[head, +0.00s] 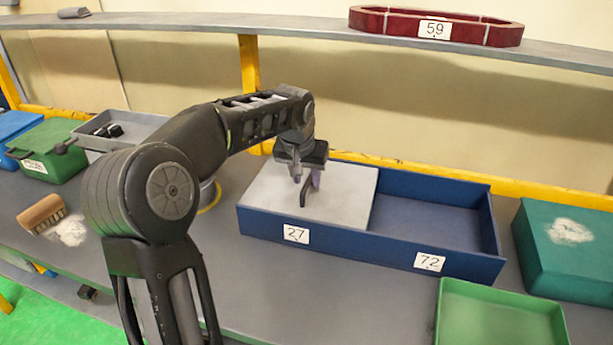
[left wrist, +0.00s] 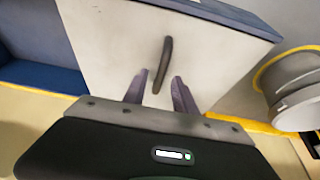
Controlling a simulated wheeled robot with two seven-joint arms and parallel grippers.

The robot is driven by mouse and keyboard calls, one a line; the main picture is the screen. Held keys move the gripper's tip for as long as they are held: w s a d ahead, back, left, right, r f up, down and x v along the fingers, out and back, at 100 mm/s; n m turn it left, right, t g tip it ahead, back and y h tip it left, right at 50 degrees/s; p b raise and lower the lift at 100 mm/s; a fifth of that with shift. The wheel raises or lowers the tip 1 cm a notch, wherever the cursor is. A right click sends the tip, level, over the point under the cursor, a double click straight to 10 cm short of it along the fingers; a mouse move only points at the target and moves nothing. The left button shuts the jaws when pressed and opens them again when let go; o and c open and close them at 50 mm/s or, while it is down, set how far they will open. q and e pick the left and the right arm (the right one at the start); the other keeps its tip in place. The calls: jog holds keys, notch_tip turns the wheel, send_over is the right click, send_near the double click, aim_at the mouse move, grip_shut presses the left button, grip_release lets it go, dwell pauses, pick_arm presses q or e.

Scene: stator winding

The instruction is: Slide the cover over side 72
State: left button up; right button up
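The long blue box (head: 345,239) stands on the bench with label 27 on its left half and label 72 on its right half. A flat light-grey cover (head: 345,190) lies over side 27, and side 72 is open and looks empty. The cover has a thin dark upright handle (head: 304,194); it also shows in the left wrist view (left wrist: 165,62). My left gripper (head: 307,179) is above the cover at the handle. In the left wrist view its fingers (left wrist: 160,77) are apart, with the handle between and just beyond the tips. My right gripper is not in view.
A teal box (head: 575,265) stands right of the blue box, and a green tray (head: 495,315) lies in front. A wooden brush (head: 42,213), a grey tray (head: 125,125) and a green box (head: 50,150) are on the left. A shelf (head: 280,27) runs above with a red frame (head: 385,22).

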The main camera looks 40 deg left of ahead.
pick_arm(q)
grip_shut()
dwell(1.3)
